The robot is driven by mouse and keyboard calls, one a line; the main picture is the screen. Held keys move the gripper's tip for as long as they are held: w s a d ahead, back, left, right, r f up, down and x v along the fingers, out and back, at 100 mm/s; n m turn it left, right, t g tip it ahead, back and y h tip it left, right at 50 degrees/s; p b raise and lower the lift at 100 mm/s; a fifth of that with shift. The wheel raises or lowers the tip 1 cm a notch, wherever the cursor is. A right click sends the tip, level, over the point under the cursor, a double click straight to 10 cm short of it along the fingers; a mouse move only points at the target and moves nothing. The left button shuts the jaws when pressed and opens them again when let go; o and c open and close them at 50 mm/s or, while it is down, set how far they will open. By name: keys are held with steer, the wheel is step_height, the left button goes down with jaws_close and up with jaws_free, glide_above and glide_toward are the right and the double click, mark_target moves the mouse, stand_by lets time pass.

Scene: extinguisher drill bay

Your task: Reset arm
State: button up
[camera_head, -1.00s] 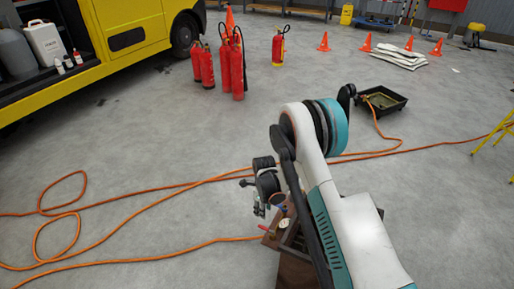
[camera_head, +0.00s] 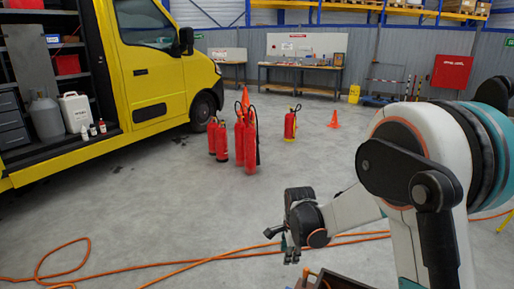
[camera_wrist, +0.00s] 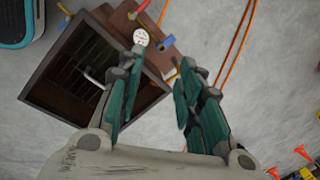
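My gripper (camera_wrist: 160,75) is open and empty in the wrist view, with a clear gap between its teal-padded fingers. In the head view my gripper (camera_head: 290,250) hangs at the end of my bent arm, small and dark, low in the middle of the picture. Below it is a brown wooden box (camera_wrist: 45,95) with a dark slatted inside. A white round gauge (camera_wrist: 141,37), a blue piece (camera_wrist: 165,43) and a red-handled tool lie at its edge. Only the top of the box (camera_head: 335,281) shows in the head view. The gripper appears apart from it.
Several red extinguishers (camera_head: 239,140) stand on the grey floor beside a yellow van (camera_head: 155,80). Another extinguisher (camera_head: 290,124) and an orange cone (camera_head: 334,119) stand farther back. An orange hose (camera_head: 190,265) winds over the floor. Workbenches (camera_head: 300,68) line the back wall.

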steer(key=s+d+r+n+t, duration=0.1)
steer(key=s+d+r+n, duration=0.25)
steer(key=s+r, duration=0.35)
steer(key=s+d+r+n+t, duration=0.15)
steer(key=s+r+n, duration=0.35)
steer(key=r, duration=0.5)
steer(key=s+d+r+n+t, duration=0.1)
steer(key=s+n, duration=0.3)
steer(key=s, duration=0.4)
steer(key=s+d+r+n+t, duration=0.1)
steer(key=s+d+r+n, duration=0.1)
steer(key=s, duration=0.7)
steer(key=shift+d+n, duration=0.65)
steer(key=shift+n, duration=0.5)
